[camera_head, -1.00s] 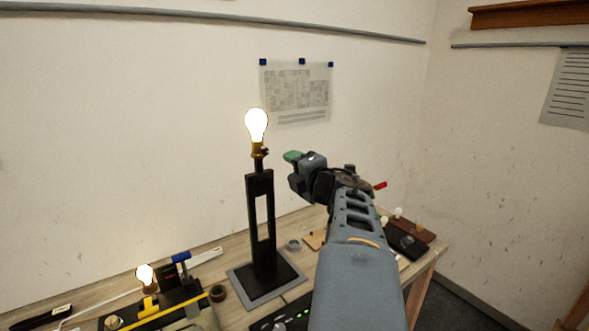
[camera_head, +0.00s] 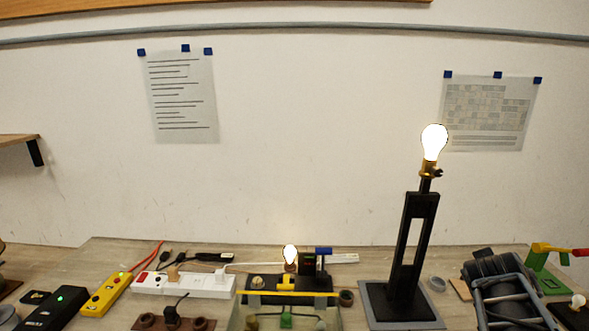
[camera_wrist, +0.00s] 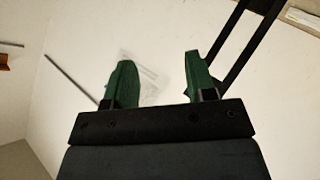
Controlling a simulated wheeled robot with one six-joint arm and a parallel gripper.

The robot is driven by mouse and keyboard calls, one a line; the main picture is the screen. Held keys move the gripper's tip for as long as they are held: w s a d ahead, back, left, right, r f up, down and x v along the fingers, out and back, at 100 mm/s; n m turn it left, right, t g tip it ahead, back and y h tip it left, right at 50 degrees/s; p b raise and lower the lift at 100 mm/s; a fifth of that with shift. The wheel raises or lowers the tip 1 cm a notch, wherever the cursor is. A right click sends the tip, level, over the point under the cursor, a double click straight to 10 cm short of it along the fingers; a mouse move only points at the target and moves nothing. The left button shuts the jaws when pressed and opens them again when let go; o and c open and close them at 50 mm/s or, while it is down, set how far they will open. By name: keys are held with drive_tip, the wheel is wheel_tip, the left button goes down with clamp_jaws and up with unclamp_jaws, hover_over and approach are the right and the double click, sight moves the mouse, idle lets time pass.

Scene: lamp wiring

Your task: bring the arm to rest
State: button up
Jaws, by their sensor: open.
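In the wrist view, my gripper (camera_wrist: 158,62) shows two green fingers spread well apart, with nothing between them. Behind the fingers is a pale wall with a faint sheet of paper. The lamp's black frame (camera_wrist: 245,45) crosses the upper right of that view, beyond the right finger. The fingers cannot be made out clearly there. The black lamp (camera_head: 407,245) stands upright on its base, with its bulb (camera_head: 434,141) lit.
A smaller lit bulb (camera_head: 290,257) stands mid-table. A white power strip (camera_head: 185,284), a yellow meter-like device (camera_head: 107,294) and a black box (camera_head: 55,310) with a green light lie to the left.

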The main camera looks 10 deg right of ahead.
drive_tip(key=s+a+f+y, duration=0.1)
drive_tip(key=a+f+y, duration=0.2)
drive_tip(key=a, duration=0.6)
drive_tip(key=s+a+f+n+g+y, duration=0.1)
drive_tip(key=a+f+y, duration=0.2)
drive_tip(key=a, duration=0.6)
drive_tip(key=s+a+f+g+y, duration=0.1)
drive_tip(key=a+f+y, duration=0.2)
drive_tip(key=a, duration=0.6)
drive_tip(key=shift+s+a+f, duration=0.2)
drive_tip(key=shift+s+a, duration=0.05)
drive_tip(key=shift+a, duration=0.05)
